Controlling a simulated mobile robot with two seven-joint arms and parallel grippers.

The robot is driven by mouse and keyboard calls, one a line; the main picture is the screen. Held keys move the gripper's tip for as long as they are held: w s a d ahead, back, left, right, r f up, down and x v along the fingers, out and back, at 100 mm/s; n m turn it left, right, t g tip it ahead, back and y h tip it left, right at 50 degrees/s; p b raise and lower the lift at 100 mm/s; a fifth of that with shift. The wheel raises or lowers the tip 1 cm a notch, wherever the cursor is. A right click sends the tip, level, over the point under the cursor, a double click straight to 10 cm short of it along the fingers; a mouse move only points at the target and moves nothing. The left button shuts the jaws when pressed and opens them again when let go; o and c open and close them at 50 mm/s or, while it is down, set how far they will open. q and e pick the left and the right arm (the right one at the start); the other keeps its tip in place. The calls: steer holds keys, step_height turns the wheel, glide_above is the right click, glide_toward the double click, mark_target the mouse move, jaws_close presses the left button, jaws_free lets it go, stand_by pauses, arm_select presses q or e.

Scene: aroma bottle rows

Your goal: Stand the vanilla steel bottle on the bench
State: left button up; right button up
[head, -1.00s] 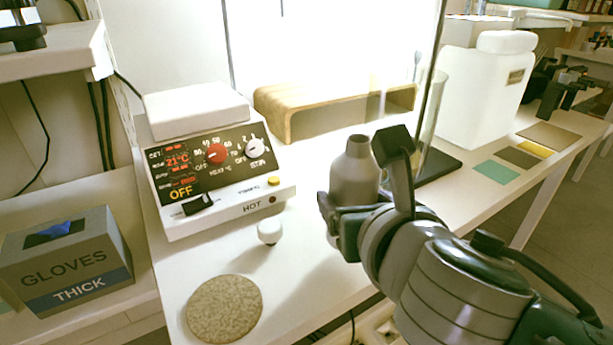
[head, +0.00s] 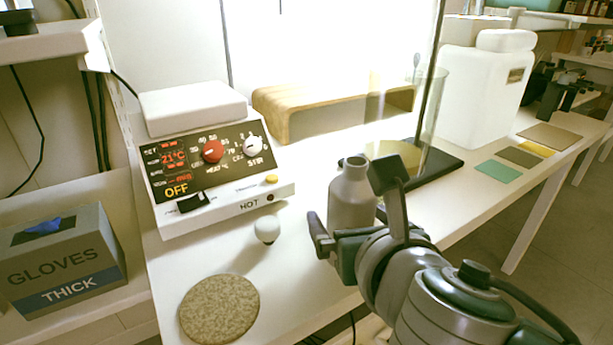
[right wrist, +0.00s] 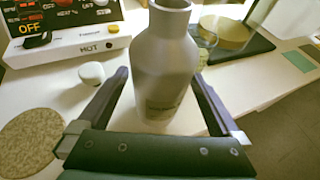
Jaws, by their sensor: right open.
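The grey steel bottle (head: 352,194) stands upright on the white bench (head: 290,255), near its front edge. Its neck is open at the top. A label on its body is too small to read in the right wrist view (right wrist: 163,70). My right gripper (head: 352,212) is open, with its fingers on either side of the bottle's lower body. In the right wrist view both fingers stand apart from the bottle, with gaps visible. My left gripper is not in view.
A hot plate (head: 215,180) stands at the left, with a small white knob-like piece (head: 266,229) in front. A round cork mat (head: 219,309) lies at the front left. Behind are a wooden riser (head: 330,110), a glass cylinder on a dark base (head: 440,165) and a white canister (head: 484,95).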

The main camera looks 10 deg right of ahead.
steer(key=shift+r, duration=0.1)
steer(key=shift+s+r, duration=0.15)
steer(key=shift+r, duration=0.1)
steer(key=d+p+v, duration=0.1)
steer(key=p+v, duration=0.3)
steer(key=v, duration=0.8)
steer(key=s+d+f+m+g, duration=0.1)
steer(key=s+m+g, duration=0.2)
steer(key=m, duration=0.8)
steer(key=s+d+m+g, duration=0.2)
steer(key=s+m, duration=0.4)
steer(key=m, duration=0.5)
steer(key=s+d+f+m+g+y, duration=0.1)
steer(key=s+m+g, duration=0.3)
steer(key=m, duration=0.7)
steer(key=shift+s+d+f+g, duration=0.35)
steer(key=shift+s+d, duration=0.25)
steer(key=shift+s, duration=0.2)
